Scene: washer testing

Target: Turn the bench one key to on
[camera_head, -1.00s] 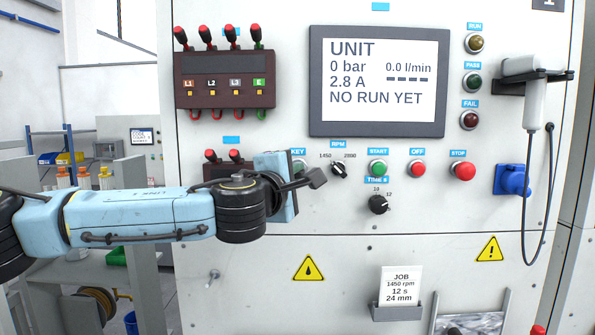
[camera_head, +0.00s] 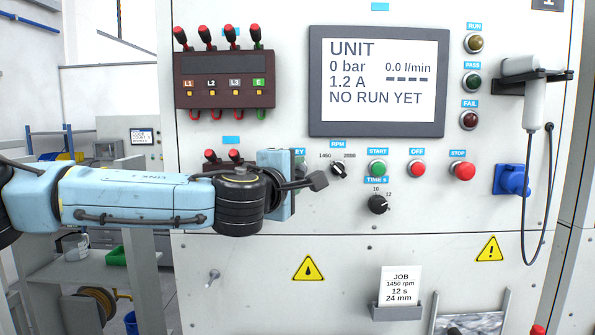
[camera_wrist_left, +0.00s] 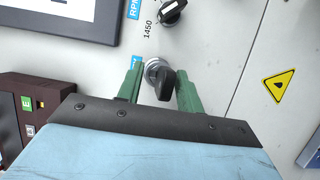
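The key switch, a silver ring with a black key handle (camera_wrist_left: 168,83), is on the panel in the left wrist view. My left gripper (camera_wrist_left: 160,82) is open, with one green finger on each side of the key handle and gaps visible. The fingers look apart from the key. I cannot read any on or off mark beside the key. In the head view the blue palm of my left gripper (camera_head: 276,186) hides the key and part of its label (camera_head: 299,152). My right gripper is not in view.
The RPM knob (camera_head: 339,170) is close to the right of the key, with the START button (camera_head: 378,168) and TIME knob (camera_head: 378,204) beyond. The lead block (camera_head: 225,80) is above. The screen (camera_head: 378,80) reads 1.2 A and NO RUN YET.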

